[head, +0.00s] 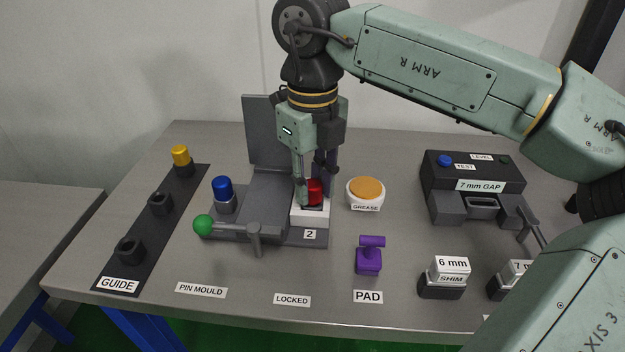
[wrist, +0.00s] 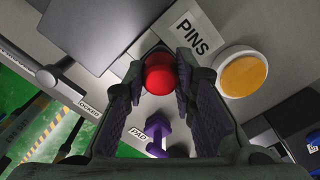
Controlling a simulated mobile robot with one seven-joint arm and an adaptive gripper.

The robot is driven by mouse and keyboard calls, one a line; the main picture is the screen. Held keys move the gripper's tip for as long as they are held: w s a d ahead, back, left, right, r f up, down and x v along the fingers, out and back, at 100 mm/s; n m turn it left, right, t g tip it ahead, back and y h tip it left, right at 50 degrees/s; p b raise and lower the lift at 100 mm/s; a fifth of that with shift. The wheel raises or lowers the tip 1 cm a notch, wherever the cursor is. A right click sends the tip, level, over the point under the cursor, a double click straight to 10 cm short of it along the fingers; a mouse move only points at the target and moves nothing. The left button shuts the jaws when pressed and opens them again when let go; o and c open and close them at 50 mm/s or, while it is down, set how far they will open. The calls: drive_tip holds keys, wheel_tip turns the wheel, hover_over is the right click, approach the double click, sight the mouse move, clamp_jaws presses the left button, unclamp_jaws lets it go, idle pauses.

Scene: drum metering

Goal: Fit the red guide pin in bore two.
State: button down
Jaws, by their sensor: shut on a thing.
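The red guide pin (head: 315,189) is between the fingers of my gripper (head: 314,187), which is shut on it. The pin stands about upright over the white block of the pin mould, above the label "2" (head: 310,234). A dark part shows just under the red; I cannot tell how deep the pin sits in bore two. In the wrist view the round red top of the pin (wrist: 159,73) shows between the fingertips (wrist: 162,62), and it hides the bore. The pin mould (head: 270,204) has a raised grey plate behind. A blue pin (head: 222,189) stands in its left bore.
The guide rack (head: 150,235) at left holds a yellow pin (head: 181,155) and two empty sockets. The grease pot (head: 366,189), purple pad (head: 369,258), gap tester (head: 470,180) and shim blocks (head: 445,278) are to the right.

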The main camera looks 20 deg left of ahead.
sight(312, 183)
drive_tip(key=shift+f, duration=0.25)
drive_tip(key=c, duration=1.2)
unclamp_jaws()
drive_tip(key=shift+c, duration=0.2)
wheel_tip(312, 183, up, 12)
